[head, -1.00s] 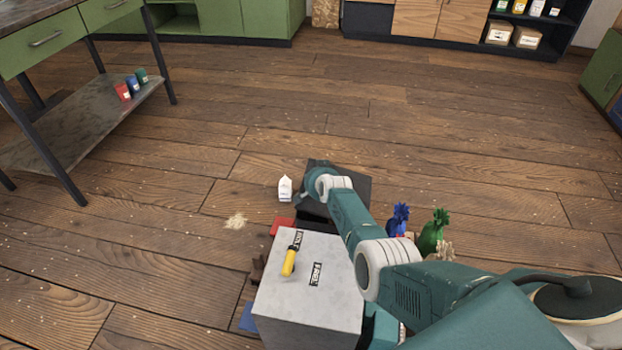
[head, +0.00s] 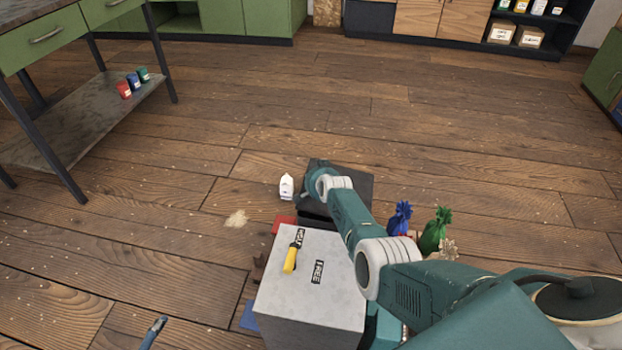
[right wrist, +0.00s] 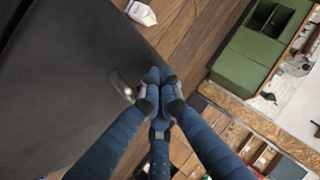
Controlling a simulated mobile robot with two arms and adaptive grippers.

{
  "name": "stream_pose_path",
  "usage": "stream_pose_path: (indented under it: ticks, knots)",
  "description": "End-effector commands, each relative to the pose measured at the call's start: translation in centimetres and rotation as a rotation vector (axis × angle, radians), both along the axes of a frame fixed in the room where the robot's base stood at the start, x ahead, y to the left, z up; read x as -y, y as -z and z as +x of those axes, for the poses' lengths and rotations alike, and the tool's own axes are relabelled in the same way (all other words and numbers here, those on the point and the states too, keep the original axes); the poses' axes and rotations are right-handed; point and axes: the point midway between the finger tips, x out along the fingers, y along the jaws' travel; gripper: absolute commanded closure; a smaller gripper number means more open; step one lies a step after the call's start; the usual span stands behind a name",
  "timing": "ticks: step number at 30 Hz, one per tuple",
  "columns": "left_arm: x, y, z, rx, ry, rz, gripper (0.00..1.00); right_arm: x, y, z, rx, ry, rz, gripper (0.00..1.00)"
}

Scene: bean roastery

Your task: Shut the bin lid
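The dark panel that looks like the bin lid (head: 352,185) is behind a pale grey box (head: 305,285); its exact angle I cannot tell. A black part (head: 318,220) shows below it, partly hidden by my right arm. In the right wrist view the dark lid (right wrist: 60,80) fills the left side. My right gripper (right wrist: 160,76) has its blue fingertips together beside the lid's edge, with nothing seen between them. A small shiny metal piece (right wrist: 121,86) is on the lid near the fingers. A blue tip, apparently of my left gripper (head: 154,332), shows at the lower left.
A yellow lever (head: 291,258) and black labels are on the grey box. A white carton (head: 286,186) stands left of the lid; blue (head: 399,219) and green (head: 435,231) sacks stand right. A workbench (head: 95,110) is at left.

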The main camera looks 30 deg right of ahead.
Motion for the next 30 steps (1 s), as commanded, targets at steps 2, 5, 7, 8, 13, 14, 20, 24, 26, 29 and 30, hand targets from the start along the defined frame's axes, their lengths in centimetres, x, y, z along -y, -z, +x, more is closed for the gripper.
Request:
stream_pose_path:
  ticks: [2,5,7,8,13,14,20,24,26,29,30]
  knots:
    - [0.05,-0.04,0.11,0.006,0.001,-0.002,0.17,-0.07,0.11,-0.01,-0.001,-0.001,0.001,1.00]
    - [0.10,-0.12,0.24,0.013,0.001,-0.003,0.17,-0.08,0.15,-0.01,-0.001,-0.001,0.001,1.00]
    - [0.13,-0.22,0.36,0.019,0.001,-0.004,0.17,-0.08,0.16,-0.01,-0.001,-0.001,0.001,1.00]
    - [0.16,-0.26,0.42,0.021,0.001,-0.005,0.17,-0.08,0.17,-0.01,-0.001,-0.001,0.001,1.00]
    - [0.23,-0.44,0.63,0.031,0.002,-0.007,0.17,-0.08,0.19,-0.01,-0.001,-0.001,0.001,1.00]
    - [0.24,-0.45,0.65,0.032,0.002,-0.008,0.17,-0.08,0.20,0.00,-0.001,-0.001,0.001,1.00]
    - [0.27,-0.53,0.77,0.035,0.003,-0.008,0.17,-0.08,0.21,-0.01,-0.001,-0.001,0.001,1.00]
    - [0.29,-0.57,0.82,0.037,0.003,-0.008,0.17,-0.08,0.21,-0.01,-0.001,-0.001,0.001,1.00]
    - [0.29,-0.57,0.83,0.037,0.003,-0.008,0.17,-0.08,0.21,-0.01,-0.001,-0.001,0.001,1.00]
    - [0.31,-0.57,0.84,0.037,0.004,-0.009,0.17,-0.08,0.21,-0.01,-0.001,-0.001,0.001,1.00]
    - [0.30,-0.56,0.83,0.037,0.004,-0.009,0.17,-0.06,0.20,-0.01,-0.001,-0.001,0.001,1.00]
